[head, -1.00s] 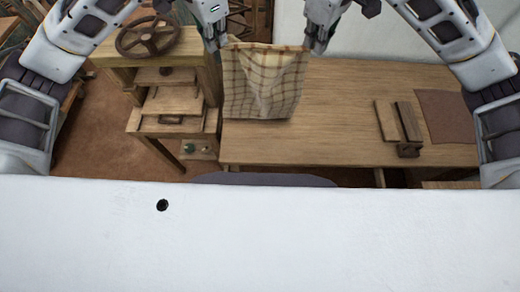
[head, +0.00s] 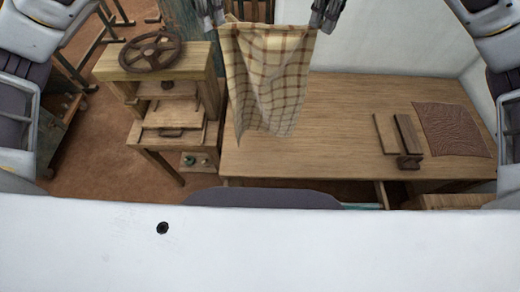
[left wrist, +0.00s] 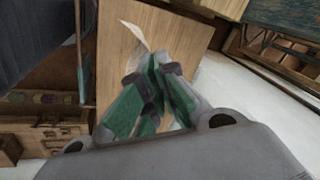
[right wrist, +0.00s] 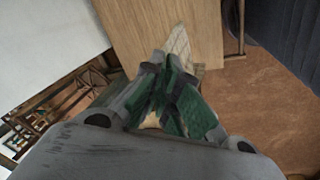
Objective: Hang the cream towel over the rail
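The cream towel (head: 268,75) with a brown check hangs in folds between my two grippers, its lower edge over the table's left end. My left gripper (head: 217,20) is shut on its upper left corner. My right gripper (head: 320,26) is shut on its upper right corner. In the left wrist view, the green-padded fingers (left wrist: 155,85) are closed, with a pale strip of towel (left wrist: 136,36) beyond them. In the right wrist view, the fingers (right wrist: 168,82) are closed, with the checked towel (right wrist: 180,42) beyond. I cannot make out the rail for certain.
A wooden table (head: 340,140) holds wooden blocks (head: 404,135) and a brown cloth (head: 450,129) at right. A wooden press with a handwheel (head: 151,52) stands left of it. A white wall (head: 390,40) is behind. Slatted wood shows partly behind the towel's top.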

